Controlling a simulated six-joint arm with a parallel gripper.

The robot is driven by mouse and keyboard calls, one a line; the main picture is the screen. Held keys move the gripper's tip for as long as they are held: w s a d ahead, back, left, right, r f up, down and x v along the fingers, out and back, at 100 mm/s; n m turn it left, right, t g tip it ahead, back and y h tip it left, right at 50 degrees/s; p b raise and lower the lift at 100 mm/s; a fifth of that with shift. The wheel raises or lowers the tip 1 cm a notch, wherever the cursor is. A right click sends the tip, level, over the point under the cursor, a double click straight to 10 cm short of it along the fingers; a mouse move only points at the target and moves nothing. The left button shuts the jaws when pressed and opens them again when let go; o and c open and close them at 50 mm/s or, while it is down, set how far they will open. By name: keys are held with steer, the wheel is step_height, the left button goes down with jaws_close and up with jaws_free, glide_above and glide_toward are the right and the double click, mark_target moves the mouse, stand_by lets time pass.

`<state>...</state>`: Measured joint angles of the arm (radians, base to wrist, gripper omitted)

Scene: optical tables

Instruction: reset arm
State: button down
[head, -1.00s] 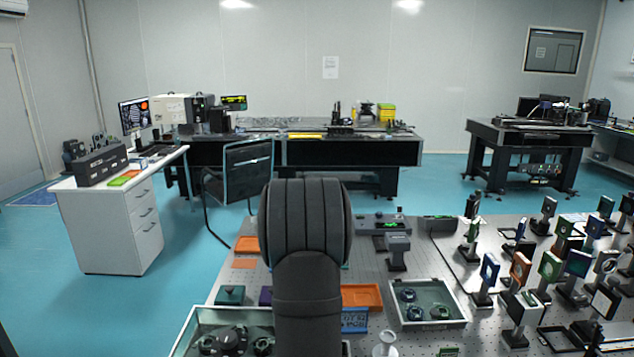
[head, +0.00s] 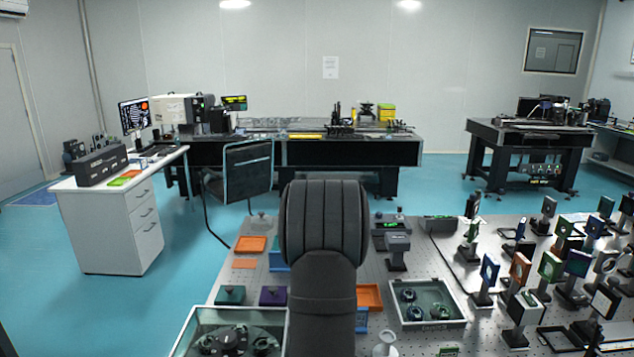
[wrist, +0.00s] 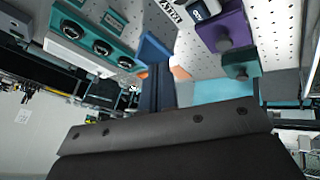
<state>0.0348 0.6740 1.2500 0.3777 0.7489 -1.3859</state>
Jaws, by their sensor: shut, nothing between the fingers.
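My gripper (wrist: 161,88) shows in the wrist view as two narrow dark fingers pressed together, with nothing between them. They stick out beyond the dark bolted body of the gripper, above the optical table. In the head view my arm stands upright in the middle and hides the gripper and part of the table behind it. The perforated optical table (head: 440,262) fills the lower right of the head view.
A purple box (head: 273,296) and a green box (head: 230,295) stand left of my arm. A clear-walled tray (head: 459,300) with round parts lies to the right. Many upright mounted optics crowd the table's right side. An orange tray (head: 251,244) lies at the left.

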steer(key=shift+s+d+r+n+g+y, duration=0.85)
steer(key=shift+d+r+n+g, duration=0.65)
steer(key=shift+d+g, duration=1.6)
steer(key=shift+t, duration=0.6)
steer(key=x, duration=1.2)
steer(key=shift+d+f, duration=0.2)
steer(key=shift+d, duration=0.15)
step_height(320, 180, up, 10)
steer(key=d+m+t, duration=0.1)
steer(key=t, duration=0.1)
steer(key=shift+w+d+h, duration=0.2)
steer(key=shift+d+h, duration=0.15)
steer(key=shift+d+r, duration=0.15)
